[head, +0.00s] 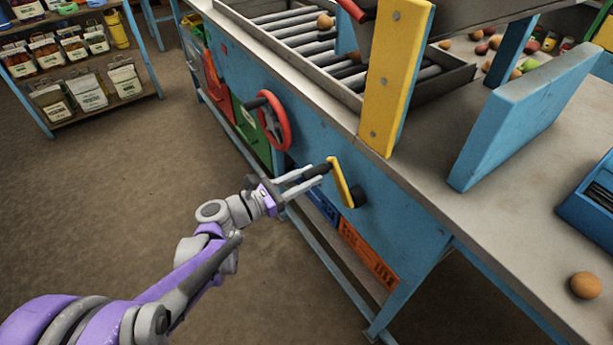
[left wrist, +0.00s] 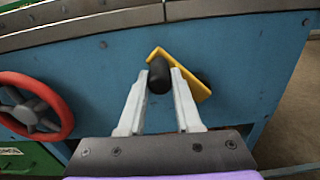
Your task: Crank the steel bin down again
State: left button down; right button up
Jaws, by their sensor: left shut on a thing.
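A yellow crank arm (head: 341,182) with a black handle (head: 318,170) sits on the blue side panel of the workbench. My left gripper (head: 309,175) is shut on the black handle. In the left wrist view the handle (left wrist: 159,75) lies between the two pale fingertips, and the yellow crank arm (left wrist: 194,84) slopes down to the right behind it. A grey metal bin (head: 470,12) shows in part at the top of the head view, behind a yellow plate; I cannot tell for sure that it is the steel bin. My right gripper is not in view.
A red handwheel (head: 274,121) sits on the same panel, left of the crank. The grey bench top (head: 520,220) holds a roller tray, loose round produce and a blue box (head: 592,205). A shelf with sacks (head: 75,70) stands at the upper left. The brown floor between is clear.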

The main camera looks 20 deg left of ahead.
pick_arm(q)
jog(key=shift+w+a+f, duration=0.1)
jog(key=shift+w+a, duration=0.05)
jog(key=shift+a, duration=0.05)
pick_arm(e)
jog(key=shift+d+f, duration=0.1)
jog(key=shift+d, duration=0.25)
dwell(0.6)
